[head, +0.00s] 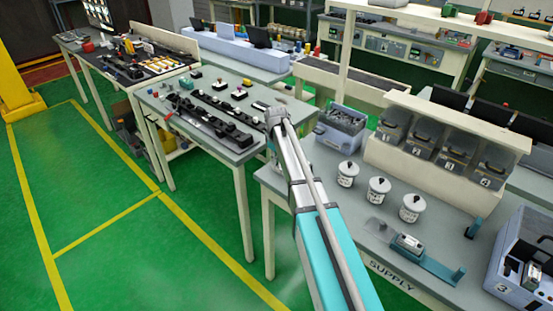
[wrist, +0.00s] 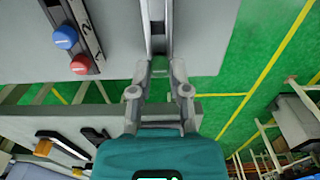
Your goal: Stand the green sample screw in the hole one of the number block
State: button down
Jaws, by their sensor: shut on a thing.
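In the head view my gripper (head: 275,116) is over the right end of the middle grey table. In the wrist view a narrow pale and dark strip (wrist: 157,28) runs up from the fingertips. To the left is a dark numbered bar (wrist: 86,28), which may be the number block. A blue round cap (wrist: 65,37) and a red round cap (wrist: 81,65) sit along it.
Black rails (head: 205,119) and small parts lie on the middle table (head: 262,142). On the right, a supply table (head: 330,185) holds white jars (head: 379,189) and a row of numbered bins (head: 430,145). The green floor (head: 110,215) in front is clear.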

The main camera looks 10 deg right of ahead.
jog(key=shift+f, duration=0.25)
dwell(0.3)
jog(key=c, duration=0.5)
grip_release()
dwell(0.4)
jog(key=shift+r, duration=0.1)
